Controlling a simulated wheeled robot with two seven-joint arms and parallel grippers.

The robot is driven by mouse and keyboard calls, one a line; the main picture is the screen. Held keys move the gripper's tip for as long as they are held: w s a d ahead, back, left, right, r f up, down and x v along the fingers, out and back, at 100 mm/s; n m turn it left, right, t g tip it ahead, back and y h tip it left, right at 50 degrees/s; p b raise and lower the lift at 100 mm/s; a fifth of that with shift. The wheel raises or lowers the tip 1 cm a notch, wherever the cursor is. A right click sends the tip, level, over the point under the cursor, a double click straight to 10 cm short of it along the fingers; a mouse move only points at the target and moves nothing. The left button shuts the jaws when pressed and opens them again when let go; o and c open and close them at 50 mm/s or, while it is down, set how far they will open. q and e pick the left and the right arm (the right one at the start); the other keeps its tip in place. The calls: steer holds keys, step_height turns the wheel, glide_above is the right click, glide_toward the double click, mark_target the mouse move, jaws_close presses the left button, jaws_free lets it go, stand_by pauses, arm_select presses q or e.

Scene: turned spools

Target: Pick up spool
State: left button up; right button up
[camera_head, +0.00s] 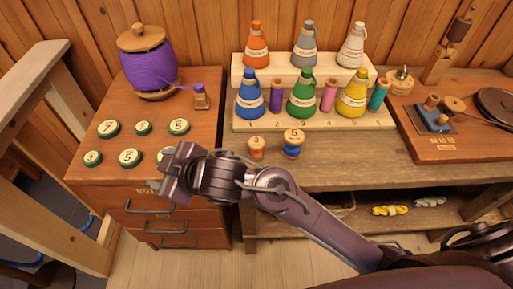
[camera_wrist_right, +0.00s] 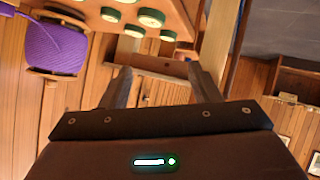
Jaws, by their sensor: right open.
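Two small wooden-ended spools stand on the bench front: an orange spool (camera_head: 256,148) and a blue spool (camera_head: 292,144). A purple spool (camera_head: 276,96), a pink spool (camera_head: 328,96) and a teal spool (camera_head: 378,94) stand between the bottles on the pale rack. A large purple spool (camera_head: 146,62) stands on the left cabinet and also shows in the right wrist view (camera_wrist_right: 52,45). My right gripper (camera_head: 170,180) is at the cabinet's front edge, left of the small spools. Its fingers (camera_wrist_right: 160,72) are apart and empty. My left gripper is out of view.
Numbered green discs (camera_head: 130,157) lie on the cabinet (camera_head: 100,178); my right gripper partly covers one. Coloured bottles fill the pale rack (camera_head: 240,124). A wooden tray (camera_head: 440,150) with tools lies at the right. The bench front right of the blue spool is clear.

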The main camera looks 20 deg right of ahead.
steer(key=s+a+n+g+y, duration=0.2)
steer(key=a+n+y, duration=0.1)
steer(key=a+n, duration=0.4)
steer(key=n+g+h, duration=0.3)
steer(key=g+h, duration=0.3)
steer(key=h, duration=0.4)
glide_toward(257, 142)
steer(key=a+f, duration=0.7)
steer(key=shift+s+a+f, duration=0.1)
steer(key=shift+s+a, duration=0.1)
steer(key=shift+a, duration=0.05)
steer(key=shift+m+g+h, duration=0.4)
steer(key=shift+m+h, duration=0.2)
steer(key=shift+m, duration=0.1)
steer(key=d+r, duration=0.1)
steer(key=d, duration=0.1)
steer(key=w+d+r, duration=0.1)
steer(key=d, duration=0.1)
steer(key=d+r, duration=0.1)
steer(key=d, duration=0.1)
steer(key=shift+w, duration=0.15)
steer(key=shift+d+f, duration=0.2)
steer(key=shift+f, duration=0.05)
step_height(257, 142, down, 7)
steer(key=shift+r+p, duration=0.1)
steer(key=shift+p, duration=0.45)
steer(key=c, duration=0.9)
